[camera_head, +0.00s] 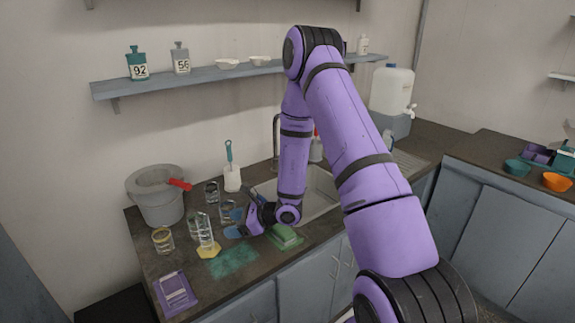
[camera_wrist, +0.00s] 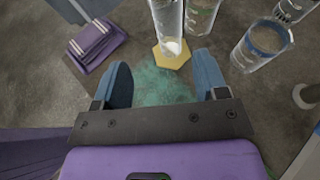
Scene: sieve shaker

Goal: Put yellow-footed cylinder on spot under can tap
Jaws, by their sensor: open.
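The yellow-footed cylinder (camera_head: 205,232) is a tall clear measuring cylinder standing upright on the left counter. Its yellow foot (camera_wrist: 172,58) shows in the wrist view, with something pale low inside the glass. My gripper (camera_head: 236,221) is open and empty, just right of the cylinder in the head view. In the wrist view my gripper's two blue fingers (camera_wrist: 160,66) point toward the cylinder, which stands beyond their tips, untouched. The white can (camera_head: 391,88) with its tap (camera_head: 408,111) stands on a grey block at the back right. The spot under the tap is not clearly visible.
Several glass vessels, including a yellow-rimmed beaker (camera_head: 162,240), crowd near the cylinder. A grey bucket (camera_head: 157,205) stands behind. The sink (camera_head: 318,188) lies between the cylinder and the can.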

